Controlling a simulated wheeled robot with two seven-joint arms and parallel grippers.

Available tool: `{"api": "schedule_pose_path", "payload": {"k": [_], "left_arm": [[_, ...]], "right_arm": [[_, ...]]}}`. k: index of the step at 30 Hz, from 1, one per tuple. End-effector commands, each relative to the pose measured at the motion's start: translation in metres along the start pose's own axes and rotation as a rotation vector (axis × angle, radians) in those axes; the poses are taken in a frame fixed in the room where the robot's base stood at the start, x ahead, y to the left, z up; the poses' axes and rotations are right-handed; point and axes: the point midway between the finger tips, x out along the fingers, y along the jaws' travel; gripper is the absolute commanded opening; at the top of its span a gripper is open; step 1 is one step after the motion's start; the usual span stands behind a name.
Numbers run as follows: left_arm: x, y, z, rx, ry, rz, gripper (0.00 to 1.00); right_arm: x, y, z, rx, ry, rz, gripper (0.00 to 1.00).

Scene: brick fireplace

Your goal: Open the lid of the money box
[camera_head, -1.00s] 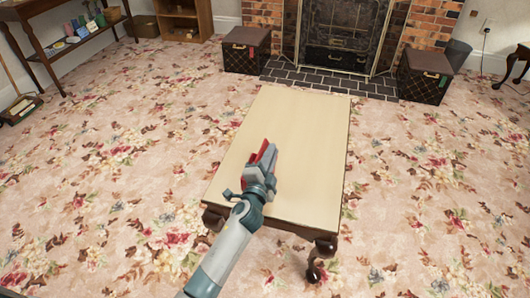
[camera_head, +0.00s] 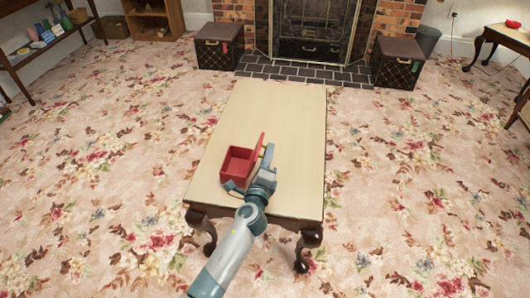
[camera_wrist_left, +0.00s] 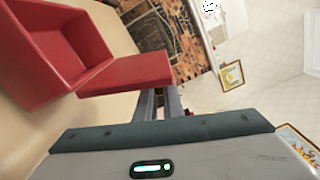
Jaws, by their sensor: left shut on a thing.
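A red money box (camera_head: 237,163) stands on the pale wooden table (camera_head: 285,110). Its lid (camera_head: 257,151) is raised steeply on the right side, and the empty-looking inside shows. In the left wrist view, the open box (camera_wrist_left: 68,38) is at the upper left, with the lid (camera_wrist_left: 128,76) tilted out from its edge. My left gripper (camera_head: 266,160) is at the lid's right side, shut on the lid. Its fingers (camera_wrist_left: 160,100) reach the lid's edge in the left wrist view; the exact contact is partly hidden. My right gripper is in neither view.
The rest of the tabletop is bare. Two dark patterned boxes (camera_head: 220,47) (camera_head: 397,62) flank the fireplace (camera_head: 310,32) beyond the table. A side table (camera_head: 505,38) stands at the far right, and shelves (camera_head: 45,45) at the far left. Flowered carpet is open around the table.

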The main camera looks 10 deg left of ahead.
Motion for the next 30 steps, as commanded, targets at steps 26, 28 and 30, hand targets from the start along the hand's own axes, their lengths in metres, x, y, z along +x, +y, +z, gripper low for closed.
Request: {"api": "schedule_pose_path", "payload": {"k": [26, 28, 30], "left_arm": [[-0.0002, 0.0, -0.0015, 0.021, 0.0, -0.001, 0.26], [-0.0013, 0.0002, -0.0015, 0.021, 0.0, 0.0, 0.26], [-0.0039, 0.0004, -0.0016, 0.021, 0.0, 0.0, 0.26]], "right_arm": [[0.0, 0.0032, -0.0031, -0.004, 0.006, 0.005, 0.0], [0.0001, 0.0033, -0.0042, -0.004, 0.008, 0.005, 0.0], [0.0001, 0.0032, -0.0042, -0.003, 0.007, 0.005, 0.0]]}}
